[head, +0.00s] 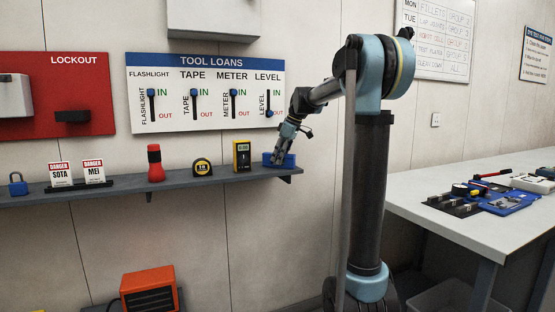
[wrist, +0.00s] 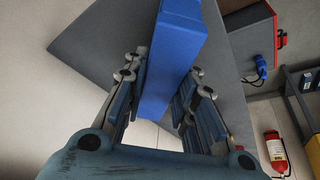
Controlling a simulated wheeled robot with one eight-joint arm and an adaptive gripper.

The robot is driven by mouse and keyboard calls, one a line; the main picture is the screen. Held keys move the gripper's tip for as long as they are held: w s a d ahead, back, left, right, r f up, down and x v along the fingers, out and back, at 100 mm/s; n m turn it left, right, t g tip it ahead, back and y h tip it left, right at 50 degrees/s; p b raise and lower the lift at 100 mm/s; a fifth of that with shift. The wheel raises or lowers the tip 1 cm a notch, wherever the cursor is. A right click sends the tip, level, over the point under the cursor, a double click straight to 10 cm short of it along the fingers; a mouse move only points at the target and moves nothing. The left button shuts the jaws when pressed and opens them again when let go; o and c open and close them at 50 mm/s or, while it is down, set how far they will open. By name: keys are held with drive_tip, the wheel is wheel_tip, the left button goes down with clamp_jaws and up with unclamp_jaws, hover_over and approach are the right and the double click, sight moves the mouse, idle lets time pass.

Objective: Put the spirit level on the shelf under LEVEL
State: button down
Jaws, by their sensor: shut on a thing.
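The spirit level is a blue bar (head: 270,159) at the right end of the grey wall shelf (head: 222,178), below the LEVEL column of the TOOL LOANS board (head: 205,105). My gripper (head: 281,157) reaches down to it and is shut on it. In the wrist view the blue level (wrist: 176,45) lies between both fingers of my gripper (wrist: 165,92), with the grey shelf (wrist: 95,40) behind it. I cannot tell whether its underside touches the shelf. The LEVEL slider (head: 268,113) is down at OUT; the other sliders are up at IN.
On the shelf, left of the level, stand a yellow meter (head: 242,155), a tape measure (head: 202,167), a red flashlight (head: 155,163), two danger tags and a blue padlock (head: 17,184). A workbench (head: 450,222) with tools stands at right. An orange heater (head: 149,290) is below.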

drive_tip(key=c, duration=1.3)
unclamp_jaws()
drive_tip(key=v, duration=1.2)
drive_tip(key=s+d+f+m+h, duration=0.1)
drive_tip(key=s+d+f+m, duration=0.3)
drive_tip(key=s+f, duration=0.8)
drive_tip(key=s+d+f+m+h, duration=0.1)
drive_tip(key=s+d+f+m, duration=0.3)
drive_tip(key=s+f, duration=0.9)
drive_tip(key=s+d+f+m+h, duration=0.2)
drive_tip(key=s+d+f+m, duration=0.2)
drive_tip(key=s+f, duration=0.9)
drive_tip(key=shift+s+d+m, duration=0.1)
drive_tip(key=shift+s+m, duration=0.6)
drive_tip(key=shift+s, duration=0.05)
